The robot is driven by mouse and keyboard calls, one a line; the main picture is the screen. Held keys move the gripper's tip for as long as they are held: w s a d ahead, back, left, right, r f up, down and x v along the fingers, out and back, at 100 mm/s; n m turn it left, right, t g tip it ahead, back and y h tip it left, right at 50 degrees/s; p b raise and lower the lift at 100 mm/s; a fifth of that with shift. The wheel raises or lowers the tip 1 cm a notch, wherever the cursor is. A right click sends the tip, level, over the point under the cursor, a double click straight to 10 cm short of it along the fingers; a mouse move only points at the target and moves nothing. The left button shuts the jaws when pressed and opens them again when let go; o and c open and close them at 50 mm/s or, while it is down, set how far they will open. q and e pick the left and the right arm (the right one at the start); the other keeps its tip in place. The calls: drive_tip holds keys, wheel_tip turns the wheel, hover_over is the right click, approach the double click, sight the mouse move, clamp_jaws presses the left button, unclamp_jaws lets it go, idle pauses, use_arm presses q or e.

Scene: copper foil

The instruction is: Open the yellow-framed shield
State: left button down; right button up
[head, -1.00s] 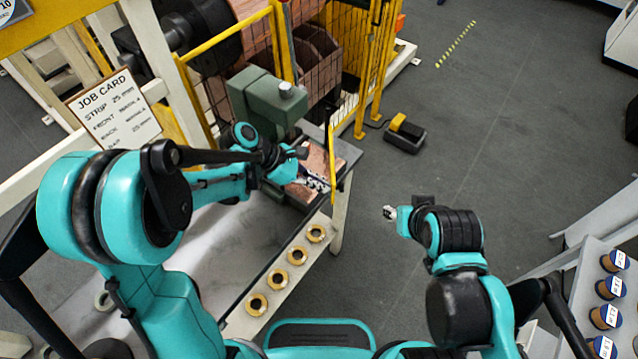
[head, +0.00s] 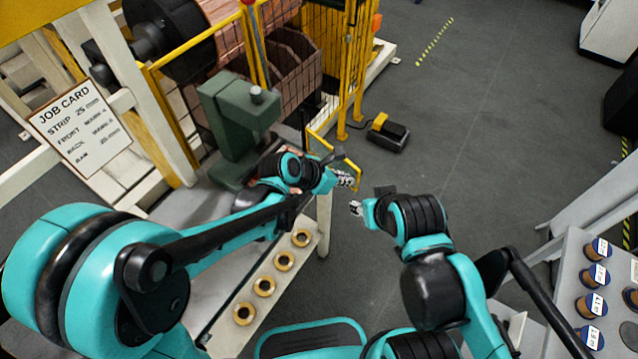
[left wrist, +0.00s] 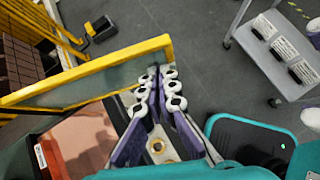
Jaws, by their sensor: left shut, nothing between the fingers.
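The yellow-framed shield (head: 322,143) stands at the right end of the bench, beside the green press (head: 238,125), angled outward from it. In the left wrist view its yellow frame (left wrist: 75,72) holds a clear greyish pane, and copper-coloured sheet lies below it. My left gripper (head: 345,180) is shut and empty at the shield's outer end. In the left wrist view its fingertips (left wrist: 160,75) overlap the frame's right end; I cannot tell if they touch it. My right gripper (head: 356,208) hangs just right of the left one, its jaws too small to read.
Gold rings (head: 264,286) line the bench's front edge. A yellow mesh fence (head: 335,60) stands behind. A black-and-yellow pedal (head: 387,133) lies on the floor. A grey table (head: 562,300) with labelled spools is at right. Open floor lies between.

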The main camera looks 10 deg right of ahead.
use_arm(q)
drive_tip(key=w+d, duration=0.6)
drive_tip(key=d, duration=0.1)
drive_tip(key=shift+d+b, duration=0.25)
drive_tip(key=shift+b, duration=0.05)
idle(0.4)
